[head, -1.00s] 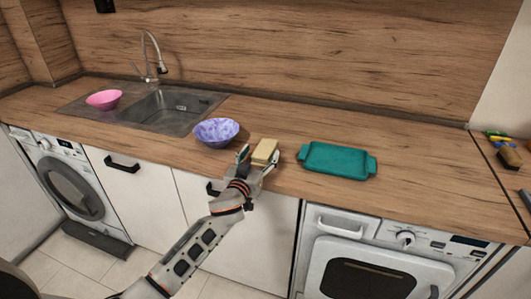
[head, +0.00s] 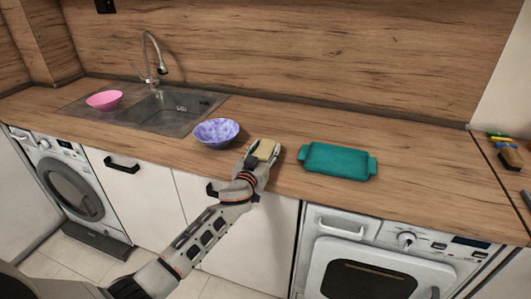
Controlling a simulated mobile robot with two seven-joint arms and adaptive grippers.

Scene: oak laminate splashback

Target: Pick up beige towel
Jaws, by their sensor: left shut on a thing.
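The beige towel (head: 264,149) is a small folded block on the wooden counter, between the blue patterned bowl and the teal tray. My left gripper (head: 262,155) reaches it from the front edge of the counter and is shut on it, with fingers at its sides. The gripper hides the towel's lower part, so I cannot tell whether it touches the counter. My right gripper is not in view.
A blue-purple bowl (head: 216,132) stands close on the left, and a teal tray (head: 338,161) lies on the right. A pink bowl (head: 104,100) sits by the sink (head: 165,108). Brushes (head: 510,157) lie at the far right. The counter behind the towel is clear.

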